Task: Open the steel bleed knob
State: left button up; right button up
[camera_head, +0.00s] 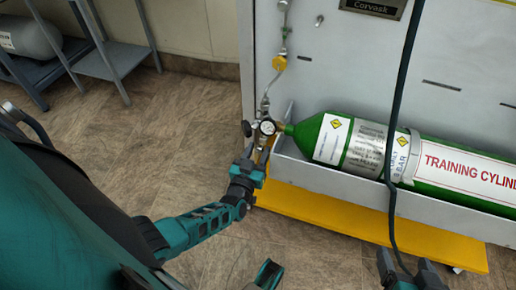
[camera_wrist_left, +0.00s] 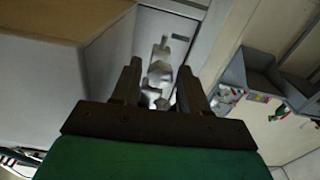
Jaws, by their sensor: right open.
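A regulator with a round gauge (camera_head: 267,127) sits at the neck of the green cylinder (camera_head: 332,138), with a small black knob (camera_head: 246,128) on its left. I cannot tell for certain which small fitting is the steel bleed knob. My left gripper (camera_head: 260,154) is just below the gauge and partly hides the lower fittings. In the left wrist view its two dark fingers (camera_wrist_left: 159,68) stand apart, with pale metal fittings (camera_wrist_left: 160,72) seen between and beyond them; contact cannot be told. My right gripper (camera_head: 408,268) is open at the bottom right, away from the regulator.
The cylinder lies in a grey cabinet tray above a yellow step (camera_head: 365,225). A black hose (camera_head: 401,85) hangs across the cylinder down towards my right gripper. A pipe with a yellow fitting (camera_head: 279,63) runs up the panel. A metal stand (camera_head: 115,58) is at the upper left; floor between is clear.

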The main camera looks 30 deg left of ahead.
pick_arm(q)
grip_shut()
jog(key=shift+n, duration=0.4)
jog(key=n+b, duration=0.1)
jog(key=n, duration=0.2)
jog(key=shift+n, duration=0.4)
jog(key=n, duration=1)
jog(key=shift+n, duration=0.4)
jog(key=n, duration=0.4)
jog(key=shift+n, duration=0.3)
jog(key=shift+w+n, duration=0.1)
jog(key=shift+n, duration=0.2)
